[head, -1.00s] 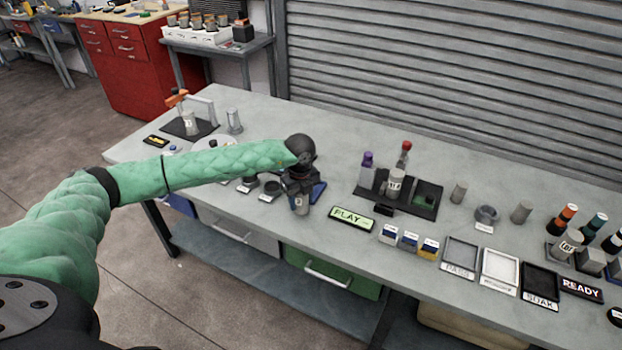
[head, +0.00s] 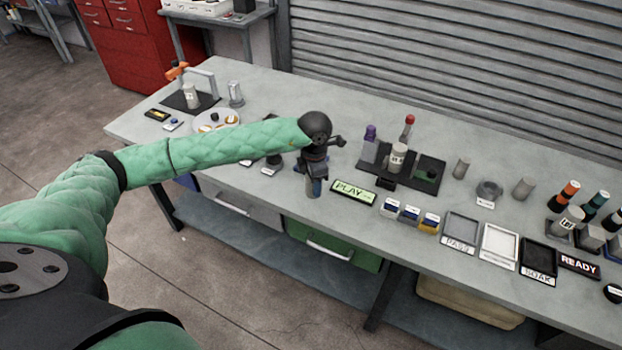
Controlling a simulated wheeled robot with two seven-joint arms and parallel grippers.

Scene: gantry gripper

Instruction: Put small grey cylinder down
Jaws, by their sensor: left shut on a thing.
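My left gripper (head: 315,176) points down over the front edge of the grey workbench (head: 275,200). It is shut on a small grey cylinder (head: 314,189), which hangs upright below the fingers, just left of the PLAY sign (head: 353,192). Whether the cylinder touches the bench cannot be told. My right gripper is not in view.
A black fixture (head: 428,187) with a labelled pale cylinder stands right of the gripper. Small blue, white and yellow boxes (head: 409,213) and flat trays (head: 461,230) line the front edge. A white plate (head: 216,121) lies left. Bare bench shows behind the gripper (head: 290,100).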

